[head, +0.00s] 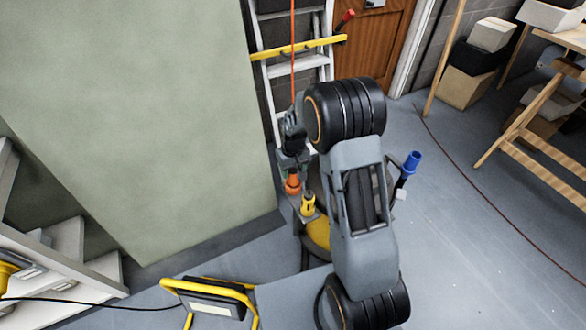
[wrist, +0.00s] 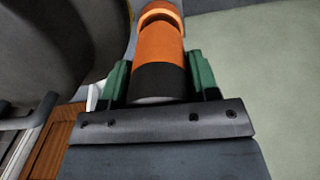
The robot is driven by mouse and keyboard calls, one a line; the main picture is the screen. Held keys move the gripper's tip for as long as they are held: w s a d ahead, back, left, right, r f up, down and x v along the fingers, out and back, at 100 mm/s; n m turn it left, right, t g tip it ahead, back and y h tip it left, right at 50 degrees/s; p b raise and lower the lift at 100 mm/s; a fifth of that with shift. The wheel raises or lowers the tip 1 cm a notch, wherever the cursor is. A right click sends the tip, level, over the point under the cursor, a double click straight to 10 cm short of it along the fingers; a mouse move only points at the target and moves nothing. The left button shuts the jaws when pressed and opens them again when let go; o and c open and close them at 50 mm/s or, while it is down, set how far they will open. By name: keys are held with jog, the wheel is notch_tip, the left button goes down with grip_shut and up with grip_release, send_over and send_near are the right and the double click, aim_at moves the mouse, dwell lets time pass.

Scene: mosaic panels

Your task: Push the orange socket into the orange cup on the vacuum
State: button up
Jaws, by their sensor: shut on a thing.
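My gripper (wrist: 160,85) has green fingers on both sides of the orange socket (wrist: 160,48) in the wrist view and is shut on it. The socket has a black band at its near end. An orange rim with a dark opening shows at its far end; I cannot tell if this is the socket or the orange cup. In the head view my gripper (head: 292,165) points down over an orange piece (head: 292,185); socket and cup cannot be told apart there. The vacuum (head: 318,232), partly yellow, stands below, largely hidden behind my arm.
A yellow cup (head: 308,204) is close to the right of the orange piece. A blue cup (head: 411,162) stands right of my arm. A large pale green panel (head: 130,110) is at left, a ladder (head: 298,65) behind, and a yellow-framed lamp (head: 210,298) in front.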

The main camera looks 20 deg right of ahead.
jog(key=shift+f+b, duration=0.8)
jog(key=shift+f, duration=0.5)
jog(key=o, duration=1.3)
notch_tip(320, 180, up, 14)
jog(key=p, duration=0.3)
jog(key=shift+w, duration=0.15)
jog(key=s+r+t+p, duration=0.1)
jog(key=s+r+p, duration=0.5)
jog(key=r, duration=0.3)
jog(key=s+r+m+t+p, duration=0.1)
jog(key=s+r+p, duration=0.5)
jog(key=r, duration=0.3)
jog(key=s+r+t+p, duration=0.1)
jog(key=s+r+p, duration=0.5)
jog(key=s+r, duration=0.2)
notch_tip(320, 180, up, 2)
jog(key=shift+s+a+m+t+p, duration=0.1)
jog(key=shift+a+m+t+p, duration=0.05)
jog(key=shift+m+t+p, duration=0.25)
